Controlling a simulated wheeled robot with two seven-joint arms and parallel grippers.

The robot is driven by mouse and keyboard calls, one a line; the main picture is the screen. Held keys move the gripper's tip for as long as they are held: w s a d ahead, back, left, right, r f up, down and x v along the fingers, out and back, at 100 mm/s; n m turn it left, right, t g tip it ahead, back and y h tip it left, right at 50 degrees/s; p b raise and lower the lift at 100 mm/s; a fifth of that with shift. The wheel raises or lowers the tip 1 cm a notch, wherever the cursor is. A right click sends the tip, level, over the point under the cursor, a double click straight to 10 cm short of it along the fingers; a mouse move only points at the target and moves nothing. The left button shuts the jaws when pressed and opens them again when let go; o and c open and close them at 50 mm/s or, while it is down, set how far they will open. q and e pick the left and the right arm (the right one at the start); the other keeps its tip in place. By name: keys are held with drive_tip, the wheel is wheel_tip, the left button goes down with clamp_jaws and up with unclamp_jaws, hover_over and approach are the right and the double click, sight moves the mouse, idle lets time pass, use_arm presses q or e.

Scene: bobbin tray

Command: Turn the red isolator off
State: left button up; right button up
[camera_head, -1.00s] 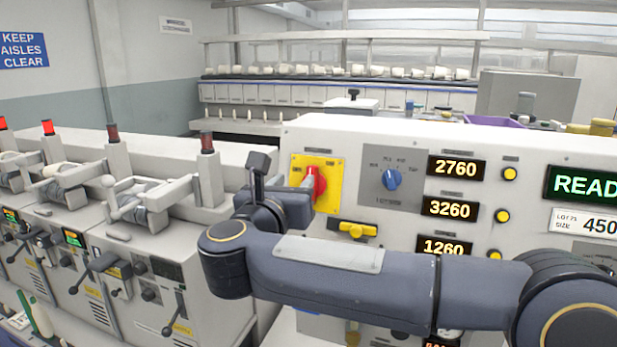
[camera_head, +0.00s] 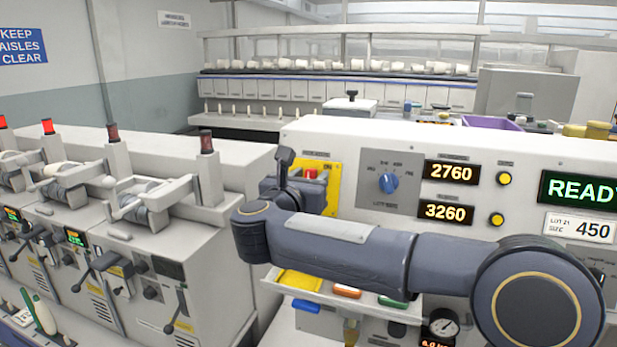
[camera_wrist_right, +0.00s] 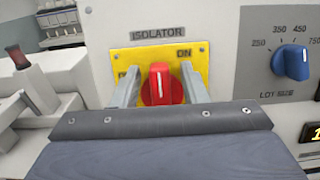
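The red isolator knob (camera_wrist_right: 161,86) sits on a yellow plate (camera_wrist_right: 152,55) on the white panel; its white line points roughly up. The plate reads ON at upper right; the label at left is mostly hidden by a finger. My right gripper (camera_wrist_right: 159,74) is open, with one finger on each side of the knob. I cannot tell whether either finger touches it. In the head view the knob (camera_head: 310,173) and plate (camera_head: 334,187) are partly hidden behind my right gripper (camera_head: 299,184). My left gripper is not in view.
A blue selector knob (camera_head: 388,183) and lit displays (camera_head: 450,173) are right of the isolator. A shelf with coloured trays (camera_head: 346,291) is below my right forearm. Winding units with red-topped posts (camera_head: 207,143) stand at the left.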

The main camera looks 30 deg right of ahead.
clamp_jaws()
